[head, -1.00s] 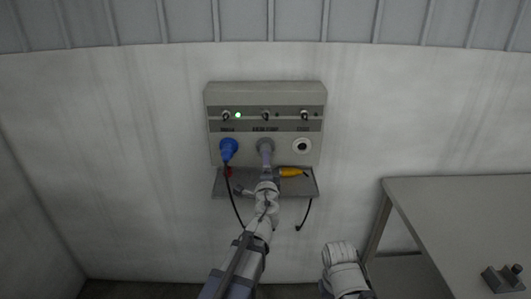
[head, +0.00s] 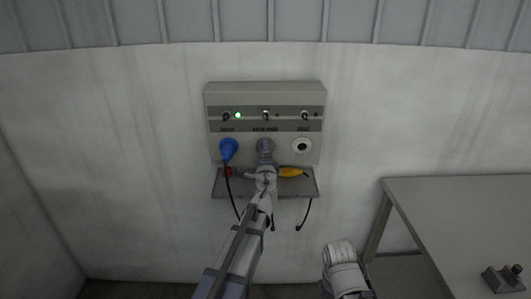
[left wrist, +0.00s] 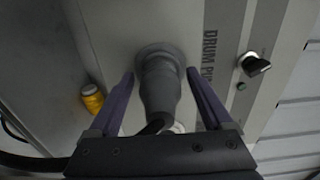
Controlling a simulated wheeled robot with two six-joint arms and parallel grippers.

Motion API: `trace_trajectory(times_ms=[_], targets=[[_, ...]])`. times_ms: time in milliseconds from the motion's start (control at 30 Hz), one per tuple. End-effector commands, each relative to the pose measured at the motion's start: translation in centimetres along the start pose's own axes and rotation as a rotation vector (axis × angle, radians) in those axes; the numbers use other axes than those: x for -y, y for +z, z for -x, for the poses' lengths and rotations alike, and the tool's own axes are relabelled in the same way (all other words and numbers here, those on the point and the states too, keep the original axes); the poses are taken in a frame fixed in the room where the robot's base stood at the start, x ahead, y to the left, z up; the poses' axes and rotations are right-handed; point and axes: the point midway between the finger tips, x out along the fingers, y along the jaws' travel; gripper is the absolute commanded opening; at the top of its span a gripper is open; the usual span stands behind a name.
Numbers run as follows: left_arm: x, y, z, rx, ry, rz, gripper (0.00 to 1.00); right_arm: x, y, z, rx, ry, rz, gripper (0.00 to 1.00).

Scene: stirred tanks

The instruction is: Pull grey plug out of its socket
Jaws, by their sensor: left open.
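The grey plug (head: 265,146) sits in the middle socket of the wall panel, below the panel's lettering. In the left wrist view the grey plug (left wrist: 160,92) stands in its round grey socket collar (left wrist: 160,53), its black cable trailing toward the lower left. My left gripper (left wrist: 160,76) is open, one finger on each side of the plug, with visible gaps between fingers and plug. In the head view my left gripper (head: 265,164) is at the plug and partly covers its lower part. Of my right arm only a pale link shows at the bottom; its gripper is not visible.
A blue plug (head: 228,149) is in the left socket; the right socket (head: 302,146) has no plug. A shelf (head: 310,186) below holds a yellow plug (head: 291,172) and a red piece (head: 228,172). Switches line the panel (head: 265,92). A grey table (head: 460,215) stands at right.

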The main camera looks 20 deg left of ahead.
Motion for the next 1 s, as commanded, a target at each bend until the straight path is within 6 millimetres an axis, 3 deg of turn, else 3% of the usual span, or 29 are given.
trace_trajectory(times_ms=[833,1000], targets=[[0.02,-0.02,0.03,0.0,0.0,0.0,0.84,0.0,0.0,0.02,0.0,0.0,0.0,0.5],[0.02,-0.02,0.03,0.0,0.0,0.0,0.67,0.0,0.0,0.02,0.0,0.0,0.0,0.5]])
